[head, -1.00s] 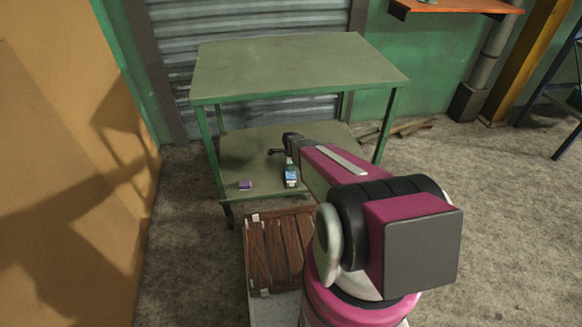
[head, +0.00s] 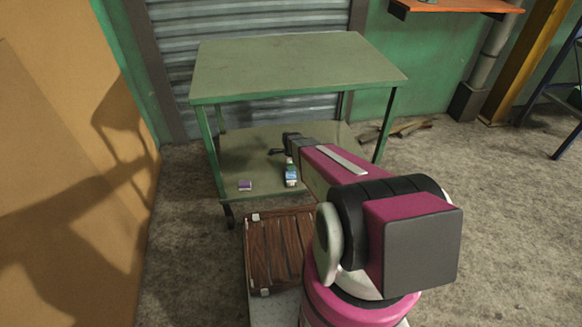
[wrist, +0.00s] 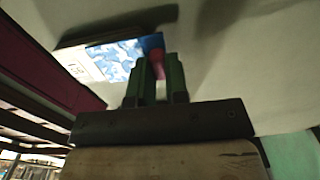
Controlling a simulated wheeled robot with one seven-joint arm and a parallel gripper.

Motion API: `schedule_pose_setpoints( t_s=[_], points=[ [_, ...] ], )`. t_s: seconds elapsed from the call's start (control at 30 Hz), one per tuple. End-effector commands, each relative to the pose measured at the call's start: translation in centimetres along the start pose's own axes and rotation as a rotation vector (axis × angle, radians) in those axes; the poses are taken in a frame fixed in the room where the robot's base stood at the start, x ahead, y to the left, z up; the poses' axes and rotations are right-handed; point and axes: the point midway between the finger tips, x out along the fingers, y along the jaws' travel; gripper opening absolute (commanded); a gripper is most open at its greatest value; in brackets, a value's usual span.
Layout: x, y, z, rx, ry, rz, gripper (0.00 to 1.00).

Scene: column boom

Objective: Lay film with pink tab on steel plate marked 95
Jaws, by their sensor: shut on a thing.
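My gripper (wrist: 158,82) has green fingers, shut on the pink tab (wrist: 157,60) of a film (wrist: 115,60) with a blue-and-white pattern and a darker blue end. The film extends left from the fingers in the wrist view, over a pale plate (wrist: 72,62) with a small dark marking too blurred to read surely. Whether the film rests flat on the plate or hovers just above it, I cannot tell. In the head view, the film (head: 291,171) shows small near the front of the green cart's lower shelf (head: 262,184), just below my gripper (head: 290,160).
A small purple item (head: 245,185) lies on the same shelf, left of the film. The cart's top (head: 300,65) overhangs the shelf, with green legs at the corners. An orange wall (head: 70,150) is at left.

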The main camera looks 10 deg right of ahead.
Motion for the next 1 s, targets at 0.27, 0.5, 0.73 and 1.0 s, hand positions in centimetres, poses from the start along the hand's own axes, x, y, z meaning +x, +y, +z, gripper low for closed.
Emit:
schedule_pose_setpoints(
  t_s=[0.27,0.5,0.73,1.0],
  points=[
    [-0.01,0.00,0.00,0.000,0.000,0.000,0.18],
    [-0.01,0.00,0.00,0.000,0.000,0.000,0.44],
    [-0.02,0.00,0.00,0.000,0.000,0.000,0.70],
    [-0.17,0.01,0.00,0.000,0.000,0.000,0.70]
  ],
)
